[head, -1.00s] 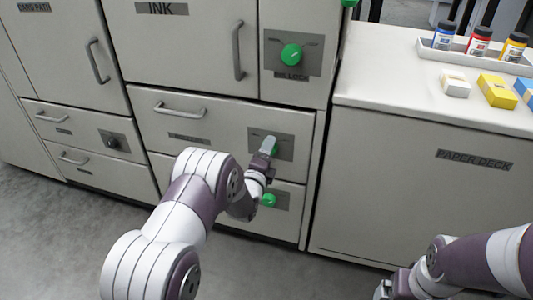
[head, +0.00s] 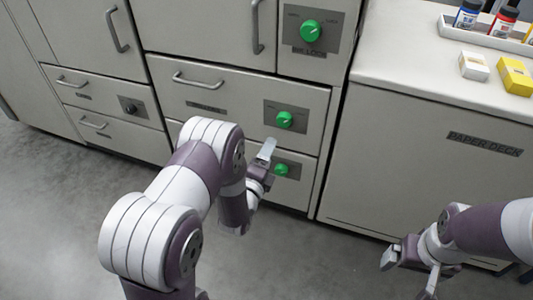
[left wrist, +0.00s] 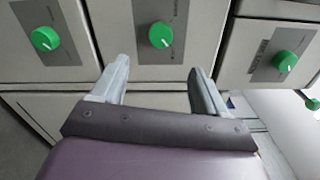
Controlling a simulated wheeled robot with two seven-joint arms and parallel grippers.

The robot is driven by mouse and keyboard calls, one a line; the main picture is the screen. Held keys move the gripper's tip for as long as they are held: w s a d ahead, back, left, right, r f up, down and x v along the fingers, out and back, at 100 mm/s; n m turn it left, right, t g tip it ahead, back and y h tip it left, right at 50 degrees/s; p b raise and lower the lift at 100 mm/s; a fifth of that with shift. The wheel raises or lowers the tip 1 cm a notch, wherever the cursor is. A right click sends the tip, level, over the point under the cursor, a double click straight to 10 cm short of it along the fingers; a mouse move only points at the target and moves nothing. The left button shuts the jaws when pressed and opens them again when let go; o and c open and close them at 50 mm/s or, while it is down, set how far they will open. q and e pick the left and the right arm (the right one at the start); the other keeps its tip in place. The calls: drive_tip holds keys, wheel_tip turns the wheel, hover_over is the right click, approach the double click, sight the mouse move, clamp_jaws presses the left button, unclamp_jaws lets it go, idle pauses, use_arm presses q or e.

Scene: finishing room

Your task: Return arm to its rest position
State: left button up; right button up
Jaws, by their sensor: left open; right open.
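My left gripper (head: 262,160) is in front of the drawer fronts, apart from the green knobs. In the left wrist view its two fingers (left wrist: 157,88) are spread with nothing between them. The middle green knob (head: 284,119) is just beyond it, and a lower green knob (head: 281,169) is partly beside the fingers. An upper green knob (head: 311,31) sits on the ink lock plate. My right gripper (head: 408,268) is low at the right, in front of the paper deck, with its fingers apart and empty.
The cabinet has bar handles (head: 205,82) and a black knob (head: 130,108) on a left drawer. The paper deck counter (head: 400,60) carries a tray (head: 480,38) of ink bottles, a white box (head: 474,66) and a yellow box (head: 515,77). Grey floor (head: 60,220) is open at front left.

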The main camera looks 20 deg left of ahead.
idle(0.3)
use_arm(q)
drive_tip(key=s+f+n+g, duration=1)
drive_tip(key=n+g, duration=0.2)
drive_tip(key=n, duration=0.1)
drive_tip(key=s+r+n+g, duration=0.6)
drive_tip(key=s+r+n, duration=0.2)
drive_tip(key=s+r, duration=0.45)
wheel_tip(320, 180, up, 37)
drive_tip(key=t+p, duration=0.1)
drive_tip(key=p, duration=3.4)
drive_tip(key=shift+w+d+f+m+y+p, duration=0.15)
drive_tip(key=shift+d+m+y+p, duration=0.15)
drive_tip(key=shift+d+p, duration=0.1)
